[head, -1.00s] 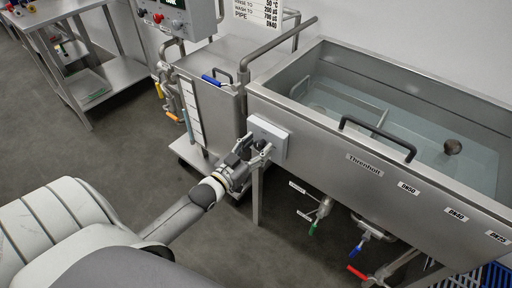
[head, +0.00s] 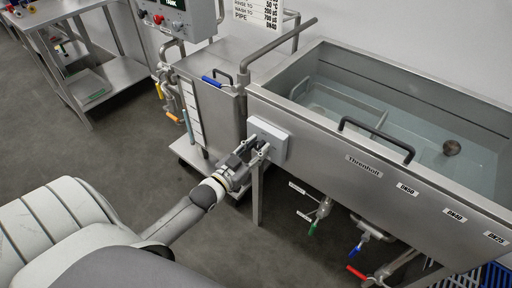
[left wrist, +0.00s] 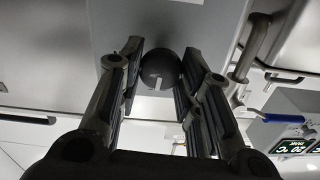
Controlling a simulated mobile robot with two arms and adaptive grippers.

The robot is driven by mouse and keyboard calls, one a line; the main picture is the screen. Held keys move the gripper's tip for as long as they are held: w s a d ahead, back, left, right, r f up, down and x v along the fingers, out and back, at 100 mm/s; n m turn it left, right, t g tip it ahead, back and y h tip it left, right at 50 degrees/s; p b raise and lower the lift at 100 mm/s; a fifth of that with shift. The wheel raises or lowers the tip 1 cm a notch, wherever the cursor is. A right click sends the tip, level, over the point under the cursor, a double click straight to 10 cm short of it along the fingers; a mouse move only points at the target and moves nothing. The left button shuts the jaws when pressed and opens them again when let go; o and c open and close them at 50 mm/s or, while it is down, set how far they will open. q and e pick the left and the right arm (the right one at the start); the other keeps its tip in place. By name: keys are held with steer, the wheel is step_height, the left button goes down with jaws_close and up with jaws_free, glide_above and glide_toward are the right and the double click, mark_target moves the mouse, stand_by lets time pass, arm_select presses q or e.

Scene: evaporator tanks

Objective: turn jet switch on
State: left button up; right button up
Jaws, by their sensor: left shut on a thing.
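The jet switch is a dark round knob (left wrist: 160,68) with a short pale mark, on a light grey box (head: 268,139) at the left end of the tank's front wall. My left gripper (head: 262,150) is at this box, its fingers pointing at the box's front. In the left wrist view my left gripper (left wrist: 160,82) has its fingers on both sides of the knob and is shut on it. The pale mark looks roughly upright in that view. In the head view the knob is hidden by the fingers. My right gripper is not in view.
Coloured valve levers hang below. A control panel (head: 178,22) and a steel cabinet (head: 212,95) stand left. The floor in front is clear.

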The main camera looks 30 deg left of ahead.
arm_select(q)
steer(key=shift+m+p, duration=0.55)
steer(key=shift+m, duration=0.65)
steer(key=m, duration=0.2)
steer(key=shift+d+m+p, duration=0.1)
steer(key=shift+m+p, duration=0.3)
steer(key=m, duration=0.4)
steer(key=shift+f+m, duration=0.1)
steer(key=shift+m, duration=0.2)
steer(key=m, duration=0.3)
steer(key=shift+f+m, duration=0.1)
steer(key=shift+m, duration=0.2)
steer(key=shift+d+m+b, duration=0.1)
steer(key=shift+m+b, duration=0.2)
steer(key=shift+m, duration=1.6)
steer(key=o, duration=1)
